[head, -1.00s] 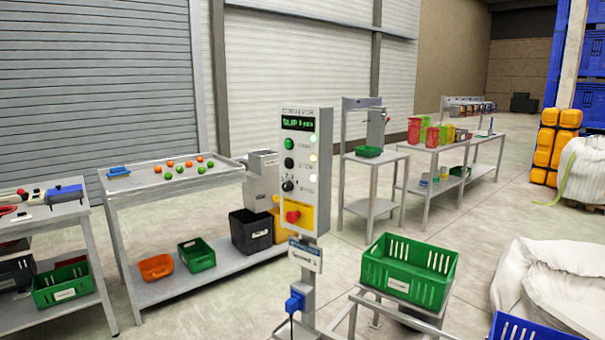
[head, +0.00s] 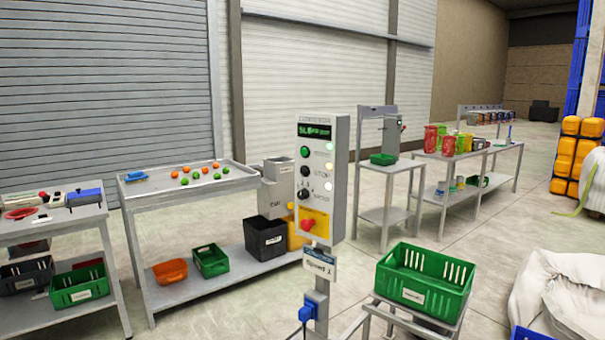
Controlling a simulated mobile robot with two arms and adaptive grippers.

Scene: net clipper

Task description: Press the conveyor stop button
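The conveyor control box (head: 341,180) stands upright on a grey post near the middle of the head view. Its front has a green-lit display (head: 314,131) at the top. Below it are a green button (head: 305,151), a black button (head: 305,171) whose label seems to read STOP, and a black selector knob (head: 304,194). A red mushroom button (head: 307,225) sits on a yellow plate at the bottom. Round white lamps (head: 329,168) line the right side of the panel. Neither of my grippers is in view.
A green crate (head: 424,279) sits on a stand right of the post. A table (head: 220,187) with small orange and green balls stands behind to the left. A tool table (head: 52,228) is at far left. A white sack (head: 560,290) lies at lower right. Open floor lies behind the crate.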

